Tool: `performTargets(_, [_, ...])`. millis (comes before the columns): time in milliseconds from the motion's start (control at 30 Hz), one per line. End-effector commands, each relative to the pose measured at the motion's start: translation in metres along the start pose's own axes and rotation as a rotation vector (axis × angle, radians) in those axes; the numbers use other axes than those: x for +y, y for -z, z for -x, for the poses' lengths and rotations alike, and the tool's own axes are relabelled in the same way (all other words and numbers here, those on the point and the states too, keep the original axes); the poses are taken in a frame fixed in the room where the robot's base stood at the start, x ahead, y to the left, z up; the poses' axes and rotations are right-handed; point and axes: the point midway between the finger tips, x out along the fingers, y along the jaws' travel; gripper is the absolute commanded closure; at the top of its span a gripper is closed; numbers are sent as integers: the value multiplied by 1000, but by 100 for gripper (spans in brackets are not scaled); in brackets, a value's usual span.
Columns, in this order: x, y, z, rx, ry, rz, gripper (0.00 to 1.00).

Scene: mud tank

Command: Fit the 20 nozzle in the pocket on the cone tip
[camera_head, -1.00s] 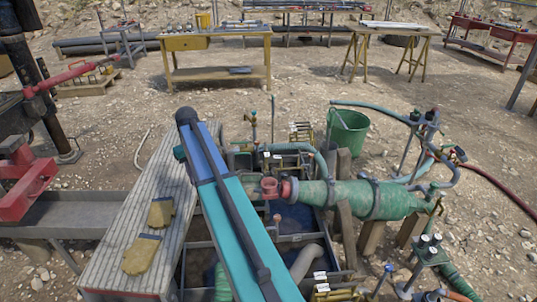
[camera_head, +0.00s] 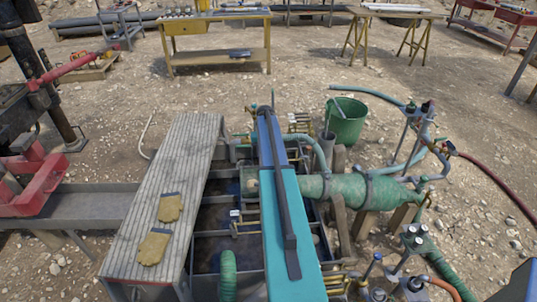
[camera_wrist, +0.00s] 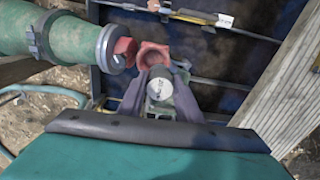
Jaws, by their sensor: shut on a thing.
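In the wrist view my gripper (camera_wrist: 160,92) is shut on a small nozzle (camera_wrist: 160,84) with a pale grey round end; its marking is too small to read. The red pocket (camera_wrist: 152,54), an open ring, lies just beyond the nozzle. It joins the red tip of the green cone (camera_wrist: 55,35), which comes in from the left with a grey flange. The nozzle overlaps the pocket's near edge in this view; I cannot tell whether they touch. In the head view the cone (camera_head: 340,188) lies right of my arm, which hides the gripper, nozzle and pocket.
The mud tank (camera_head: 215,215) with crossbars lies below. A ribbed walkway (camera_head: 180,150) with two yellow gloves (camera_head: 163,225) runs along its left. A green bucket (camera_head: 347,122) stands behind the cone. Valves and hoses (camera_head: 420,150) crowd the right.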

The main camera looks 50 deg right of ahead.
Motion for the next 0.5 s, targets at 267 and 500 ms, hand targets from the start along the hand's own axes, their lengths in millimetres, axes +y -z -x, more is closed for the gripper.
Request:
performTargets(267, [16, 2, -4, 0, 0, -31, 92])
performTargets(500, [16, 2, -4, 0, 0, -31, 92])
